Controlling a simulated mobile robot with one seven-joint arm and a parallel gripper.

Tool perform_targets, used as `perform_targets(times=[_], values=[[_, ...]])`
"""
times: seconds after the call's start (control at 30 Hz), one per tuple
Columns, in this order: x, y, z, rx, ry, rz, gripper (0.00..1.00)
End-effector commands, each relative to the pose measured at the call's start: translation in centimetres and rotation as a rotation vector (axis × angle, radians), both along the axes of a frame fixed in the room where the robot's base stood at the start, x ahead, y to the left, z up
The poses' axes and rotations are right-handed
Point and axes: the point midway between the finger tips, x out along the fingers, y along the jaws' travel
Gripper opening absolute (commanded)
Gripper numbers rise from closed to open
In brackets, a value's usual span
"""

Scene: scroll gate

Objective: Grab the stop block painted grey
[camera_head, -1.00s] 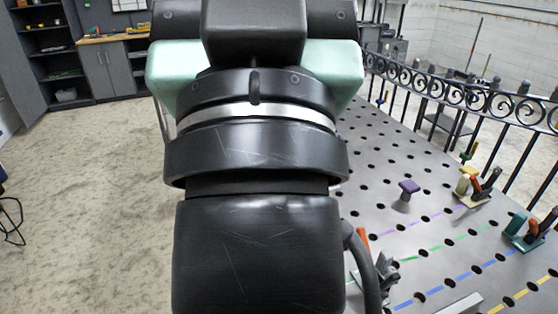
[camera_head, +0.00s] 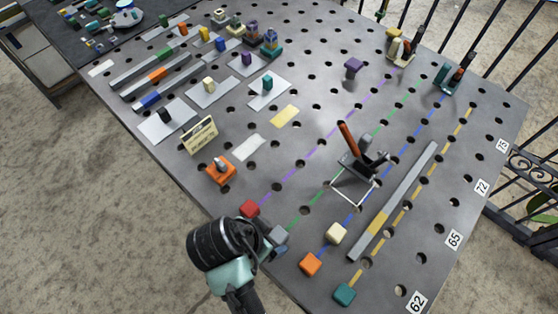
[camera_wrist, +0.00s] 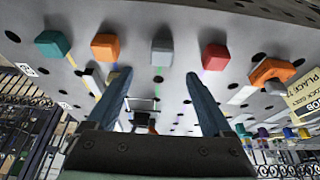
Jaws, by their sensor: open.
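The grey stop block (camera_head: 278,235) stands near the table's front edge in the head view, between the red block (camera_head: 249,208) and the orange block (camera_head: 310,264). In the wrist view, the grey block (camera_wrist: 162,52) is at upper centre, at the end of a green line. My gripper (camera_wrist: 157,77) shows two blue-grey fingers spread wide, with nothing held between them. The grey block appears beyond the fingertips, roughly centred in the gap, apart from both. In the head view my wrist is just left of the block and partly hides the fingers.
A teal block (camera_head: 344,294) and a cream block (camera_head: 336,233) stand nearby. A toggle clamp with an orange handle (camera_head: 347,136) and a long grey bar (camera_head: 395,200) lie farther in. An orange U-shaped piece (camera_head: 220,172) and a sign (camera_head: 199,135) stand left.

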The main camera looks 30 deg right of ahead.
Motion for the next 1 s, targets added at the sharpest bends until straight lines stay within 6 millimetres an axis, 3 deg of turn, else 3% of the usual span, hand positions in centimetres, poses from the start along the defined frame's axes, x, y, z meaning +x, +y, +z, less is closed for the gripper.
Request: perform_targets(times=[0.13,0.47,0.7,1.0], values=[[0.3,-0.9,-2.4,0.002,0.001,0.001,0.85],[0.8,-1.9,-4.7,0.002,-0.002,0.001,0.85],[1.2,-3.1,-7.6,0.002,-0.003,0.002,0.85],[1.3,-3.4,-8.4,0.002,-0.005,0.002,0.85]])
